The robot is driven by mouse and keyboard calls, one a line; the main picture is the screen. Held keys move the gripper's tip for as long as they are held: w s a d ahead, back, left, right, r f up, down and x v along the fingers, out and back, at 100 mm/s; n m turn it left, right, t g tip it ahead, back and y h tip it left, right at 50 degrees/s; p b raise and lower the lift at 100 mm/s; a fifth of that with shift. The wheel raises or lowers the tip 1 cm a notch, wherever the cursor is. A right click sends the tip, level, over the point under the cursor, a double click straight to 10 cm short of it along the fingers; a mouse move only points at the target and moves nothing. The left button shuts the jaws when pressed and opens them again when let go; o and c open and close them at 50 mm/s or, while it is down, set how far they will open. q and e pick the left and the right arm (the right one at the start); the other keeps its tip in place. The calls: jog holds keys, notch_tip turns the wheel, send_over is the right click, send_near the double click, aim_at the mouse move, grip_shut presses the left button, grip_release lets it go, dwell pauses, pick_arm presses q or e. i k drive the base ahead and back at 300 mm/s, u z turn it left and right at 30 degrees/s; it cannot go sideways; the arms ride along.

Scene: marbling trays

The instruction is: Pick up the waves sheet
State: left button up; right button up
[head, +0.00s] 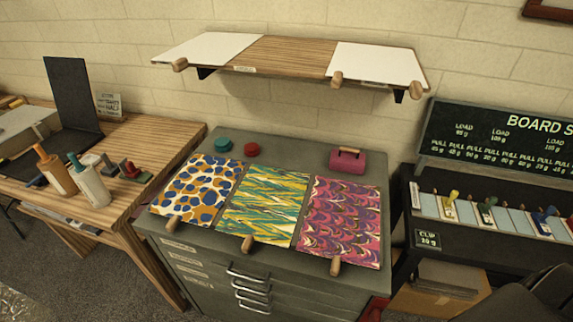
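Three patterned sheets lie side by side on a grey drawer cabinet. The right sheet (342,218) has purple, pink and cream scalloped, wave-like curves and best fits the name waves sheet. Its front edge carries a wooden peg-like handle (336,266) that sticks out past the cabinet's front edge. The middle sheet (264,203) has slanting yellow, green and white streaks, with a wooden handle (247,243). The left sheet (199,188) has blue and orange spots on cream, with a wooden handle (172,225). Neither of my grippers is in view.
The grey cabinet top (290,158) also holds a pink handled block (348,160), a teal disc (223,145) and a red disc (251,149). A wall shelf (295,56) with two white sheets hangs above. A wooden bench (150,140) stands left, a dark rack (400,190) right.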

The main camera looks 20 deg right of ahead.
aim_at(266, 206)
jog(key=u, duration=2.25)
jog(key=k, duration=0.9)
jog(key=z, duration=0.45)
